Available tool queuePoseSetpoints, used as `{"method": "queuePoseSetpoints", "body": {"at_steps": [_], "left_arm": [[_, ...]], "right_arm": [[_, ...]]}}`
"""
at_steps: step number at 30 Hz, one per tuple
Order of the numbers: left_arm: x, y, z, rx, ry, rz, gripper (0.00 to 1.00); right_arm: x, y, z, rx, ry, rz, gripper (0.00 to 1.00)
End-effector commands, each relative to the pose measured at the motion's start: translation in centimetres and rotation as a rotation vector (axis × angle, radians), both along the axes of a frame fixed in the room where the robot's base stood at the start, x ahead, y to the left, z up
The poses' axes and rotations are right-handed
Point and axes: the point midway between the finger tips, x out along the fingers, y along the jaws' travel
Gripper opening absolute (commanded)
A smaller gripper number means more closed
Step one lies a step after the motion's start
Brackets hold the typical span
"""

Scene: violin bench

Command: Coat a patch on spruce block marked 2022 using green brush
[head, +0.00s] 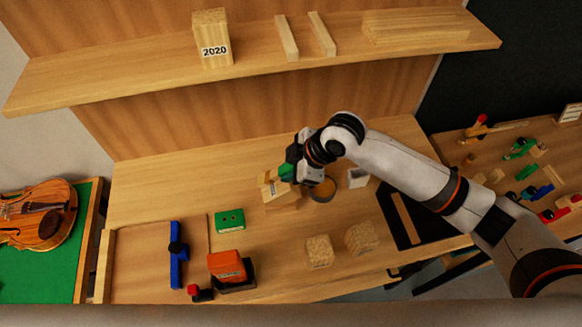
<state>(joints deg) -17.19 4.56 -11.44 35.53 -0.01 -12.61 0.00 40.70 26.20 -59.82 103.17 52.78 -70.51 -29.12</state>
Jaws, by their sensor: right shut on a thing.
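My right gripper (292,170) reaches in from the right and is shut on a green thing (286,172), likely the green brush; its lower end is hard to make out. It is right at a pale wooden block (280,200) on the bench. A label on that block is too small to read. I cannot tell whether the brush touches the block or is just above it. A round pot (323,190) with amber contents stands just right of the block. My left gripper is not in view.
A shelf (120,83) above holds a block marked 2020 (213,38) and wood strips. On the bench are a green box (230,220), a blue clamp (178,255), an orange tool (227,265), two pale blocks (320,250) and a black tray (388,205). The bench's back left is clear.

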Motion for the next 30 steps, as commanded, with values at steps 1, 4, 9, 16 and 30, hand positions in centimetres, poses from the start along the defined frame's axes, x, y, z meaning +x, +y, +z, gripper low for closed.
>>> {"method": "queuePoseSetpoints", "body": {"at_steps": [1, 4, 9, 16, 30], "left_arm": [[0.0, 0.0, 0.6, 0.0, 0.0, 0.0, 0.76], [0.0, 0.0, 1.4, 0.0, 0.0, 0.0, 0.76], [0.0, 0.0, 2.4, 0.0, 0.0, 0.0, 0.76], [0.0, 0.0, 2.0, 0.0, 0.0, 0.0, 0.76], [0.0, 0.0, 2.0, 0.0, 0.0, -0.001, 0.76]], "right_arm": [[0.0, 0.0, 0.7, 0.001, -0.001, 0.0, 0.0], [0.0, 0.0, 1.8, 0.001, -0.002, 0.0, 0.0], [0.1, 0.0, 3.4, 0.002, -0.002, 0.0, 0.0], [0.1, 0.0, 5.3, 0.001, -0.003, 0.001, 0.0], [0.1, 0.0, 6.2, 0.001, -0.002, 0.0, 0.0]]}}
